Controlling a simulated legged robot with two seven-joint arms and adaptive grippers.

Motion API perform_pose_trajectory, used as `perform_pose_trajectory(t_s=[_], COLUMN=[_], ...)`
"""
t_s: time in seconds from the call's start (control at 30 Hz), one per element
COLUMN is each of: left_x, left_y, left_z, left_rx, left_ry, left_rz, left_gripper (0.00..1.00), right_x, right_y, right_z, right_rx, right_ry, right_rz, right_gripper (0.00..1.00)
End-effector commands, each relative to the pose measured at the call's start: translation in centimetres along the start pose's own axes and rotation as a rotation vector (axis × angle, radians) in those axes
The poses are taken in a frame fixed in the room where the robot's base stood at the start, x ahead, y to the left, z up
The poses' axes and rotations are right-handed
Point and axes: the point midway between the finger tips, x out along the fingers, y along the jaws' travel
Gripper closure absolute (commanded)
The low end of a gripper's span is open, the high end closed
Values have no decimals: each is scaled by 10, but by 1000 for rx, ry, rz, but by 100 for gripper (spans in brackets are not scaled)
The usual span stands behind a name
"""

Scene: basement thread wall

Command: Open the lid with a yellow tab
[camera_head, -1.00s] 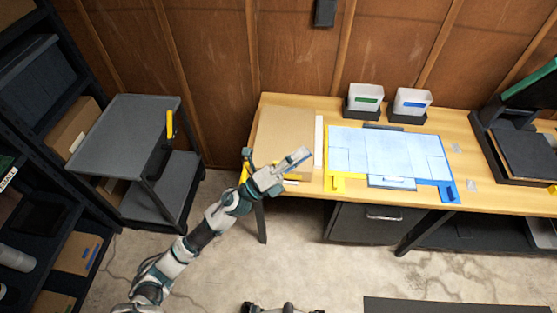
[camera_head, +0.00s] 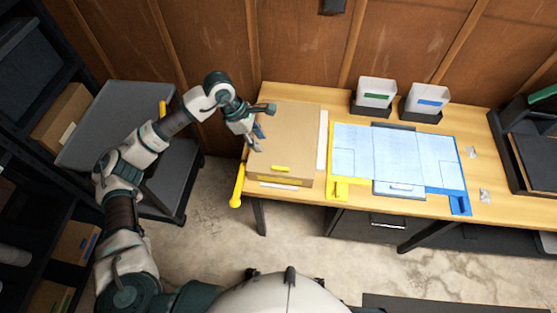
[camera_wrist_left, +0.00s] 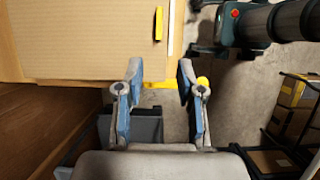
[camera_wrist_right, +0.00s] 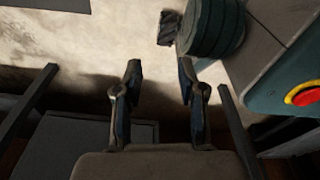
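A tan cardboard box with a flat, closed lid (camera_head: 290,135) sits at the left end of the table. A yellow tab (camera_head: 281,169) is on the lid near its front edge; it also shows in the left wrist view (camera_wrist_left: 159,24). My left gripper (camera_head: 257,141) is at the left side of the box, apart from the tab. In the left wrist view its fingers (camera_wrist_left: 156,78) are spread and empty, just off the box's edge. My right gripper (camera_wrist_right: 159,75) is open and empty above the floor; the head view does not show it.
A yellow bar (camera_head: 238,187) with a round end sticks out at the table's left end. Blue-white panels (camera_head: 390,155) lie right of the box, with two white bins (camera_head: 375,92) (camera_head: 428,98) behind. A grey cart (camera_head: 108,122) stands left, behind my left arm.

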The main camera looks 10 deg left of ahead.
Motion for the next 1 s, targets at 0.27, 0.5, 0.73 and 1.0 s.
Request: perform_pose_trajectory(t_s=[0.27, 0.5, 0.73, 1.0], left_x=[67, 121, 151, 156], left_y=[3, 1, 2, 2], left_z=[-4, 1, 2, -1], left_rx=[-5, -3, -4, -4], left_ry=[-6, -4, -2, -5], left_rz=[-9, -8, -4, -4], left_gripper=[62, 62, 62, 62], right_x=[1, 2, 4, 4], right_y=[0, -10, -13, 2], right_z=[33, 9, 19, 28], right_rx=[-3, 4, 4, -5], right_ry=[-40, 1, -10, -21], right_rz=[0, -12, -16, 2], right_gripper=[60, 60, 60, 60])
